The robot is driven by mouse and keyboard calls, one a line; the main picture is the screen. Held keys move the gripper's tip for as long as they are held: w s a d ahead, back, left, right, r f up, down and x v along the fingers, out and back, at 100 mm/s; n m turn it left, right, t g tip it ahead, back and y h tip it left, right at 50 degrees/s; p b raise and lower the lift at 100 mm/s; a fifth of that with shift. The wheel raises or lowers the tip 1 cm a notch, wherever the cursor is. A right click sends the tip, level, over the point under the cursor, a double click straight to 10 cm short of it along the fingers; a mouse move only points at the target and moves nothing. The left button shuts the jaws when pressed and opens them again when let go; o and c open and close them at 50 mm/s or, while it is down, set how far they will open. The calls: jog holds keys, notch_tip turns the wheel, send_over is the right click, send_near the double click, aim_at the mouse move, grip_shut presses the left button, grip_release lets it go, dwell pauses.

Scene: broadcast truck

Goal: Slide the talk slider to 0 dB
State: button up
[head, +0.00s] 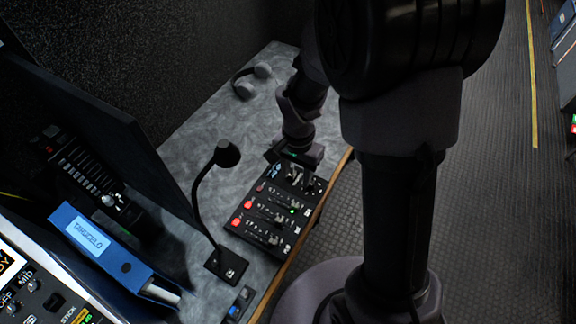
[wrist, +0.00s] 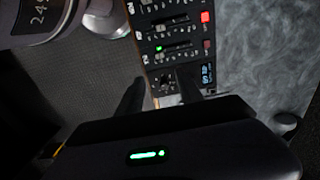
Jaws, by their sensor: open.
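A black control panel (head: 236,228) with several short sliders, red lit buttons and a green light lies on the grey desk near its right edge. It also shows in the wrist view (wrist: 178,32), with slider rows running across it and a small lit display. The labels are too small to read, so I cannot tell which slider is the talk slider or where it stands. My gripper (head: 307,180) is over the far end of the panel. In the wrist view its dark fingers (wrist: 161,88) are apart and empty, close to the panel's end, partly hiding it.
A gooseneck microphone (head: 228,154) stands left of the panel. Headphones (head: 246,82) lie at the far end of the desk (head: 190,150). The floor (head: 490,220) at the right is clear.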

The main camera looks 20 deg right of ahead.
aim_at(295, 205)
notch_tip(295, 205, down, 16)
jog(key=b, duration=0.6)
jog(key=shift+f, duration=0.1)
jog(key=shift+c, duration=0.4)
grip_shut()
dwell(0.4)
